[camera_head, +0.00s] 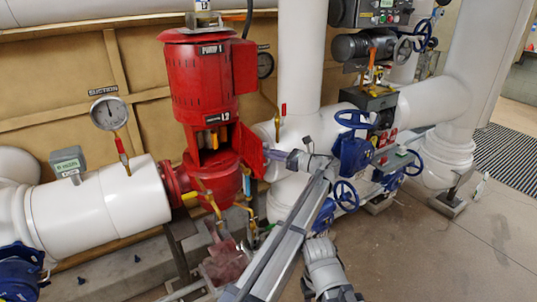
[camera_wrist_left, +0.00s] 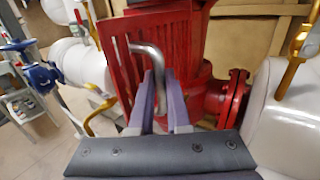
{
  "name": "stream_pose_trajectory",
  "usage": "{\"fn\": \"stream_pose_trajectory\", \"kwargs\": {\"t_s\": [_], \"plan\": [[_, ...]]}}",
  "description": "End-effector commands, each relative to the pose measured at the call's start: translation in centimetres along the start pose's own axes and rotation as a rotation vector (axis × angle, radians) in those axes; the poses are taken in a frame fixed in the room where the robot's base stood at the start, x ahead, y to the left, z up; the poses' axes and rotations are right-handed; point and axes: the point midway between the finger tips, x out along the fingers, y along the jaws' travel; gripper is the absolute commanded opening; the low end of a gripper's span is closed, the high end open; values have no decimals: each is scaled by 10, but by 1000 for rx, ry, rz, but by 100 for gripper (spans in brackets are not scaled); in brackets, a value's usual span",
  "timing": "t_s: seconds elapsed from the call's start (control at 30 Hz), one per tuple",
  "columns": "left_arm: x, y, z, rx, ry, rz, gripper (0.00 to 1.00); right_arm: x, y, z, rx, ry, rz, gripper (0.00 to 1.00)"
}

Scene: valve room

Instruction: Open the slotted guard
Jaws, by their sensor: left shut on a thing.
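The slotted guard (camera_head: 251,149) is a red panel on the red pump (camera_head: 202,80) in the head view. It stands out to the right of the pump's front opening, swung away from it. In the left wrist view the guard (camera_wrist_left: 168,40) fills the upper middle, with long slots and a bent metal handle (camera_wrist_left: 150,50). My left gripper (camera_head: 268,154) has purple fingers and reaches the guard from the right. In the left wrist view its fingers (camera_wrist_left: 163,78) are shut around the handle, partly hiding its lower part.
White pipes (camera_head: 100,207) flank the pump. A pressure gauge (camera_head: 109,113) stands at left. Blue valves (camera_head: 354,152) with handwheels lie just right of my left gripper. Yellow-handled small valves (camera_head: 207,196) sit below the guard.

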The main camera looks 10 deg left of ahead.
Motion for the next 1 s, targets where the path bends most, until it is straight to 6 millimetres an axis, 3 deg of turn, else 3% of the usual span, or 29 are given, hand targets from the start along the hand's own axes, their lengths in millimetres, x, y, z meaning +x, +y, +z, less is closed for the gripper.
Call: {"fn": "stream_pose_trajectory", "kwargs": {"t_s": [0.67, 0.7, 0.8, 1.0], "plan": [[2, -1, 0, 1, 1, 0, 0, 0, 0, 0, 0, 0, 0, 50], [2, -1, 0, 1, 1, 0, 16, 0, 0, 0, 0, 0, 0, 50], [2, -1, 0, 1, 0, 0, 27, 0, 0, 0, 0, 0, 0, 50], [2, -1, 0, 1, 0, 0, 27, 0, 0, 0, 0, 0, 0, 50]]}}
